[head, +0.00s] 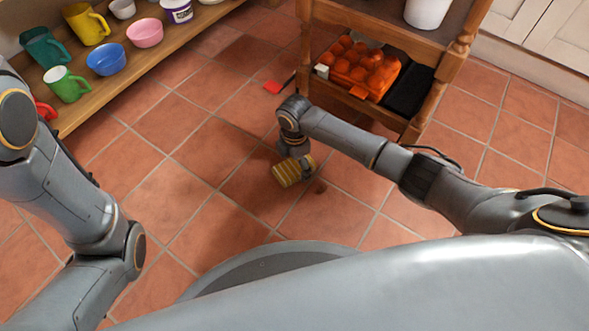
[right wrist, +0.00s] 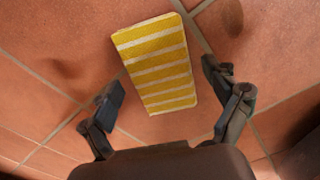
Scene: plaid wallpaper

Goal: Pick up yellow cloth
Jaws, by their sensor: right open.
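The yellow cloth (right wrist: 158,65), yellow with white stripes and folded into a rectangle, lies on the tiled floor in the right wrist view. In the head view the cloth (head: 287,174) shows just below my right gripper (head: 301,161), which partly covers it. In the right wrist view my right gripper (right wrist: 163,88) is open, with one finger on each side of the cloth's near part. The fingers appear apart from the cloth, and nothing is held. My left arm shows at the left of the head view, but its gripper is out of view.
A wooden shelf (head: 150,62) with mugs and bowls stands at upper left. A wooden rack (head: 395,40) with an orange crate (head: 362,72) and a black tray (head: 408,92) stands beyond my right arm. A red item (head: 272,87) lies on the floor. Tiles left of the cloth are clear.

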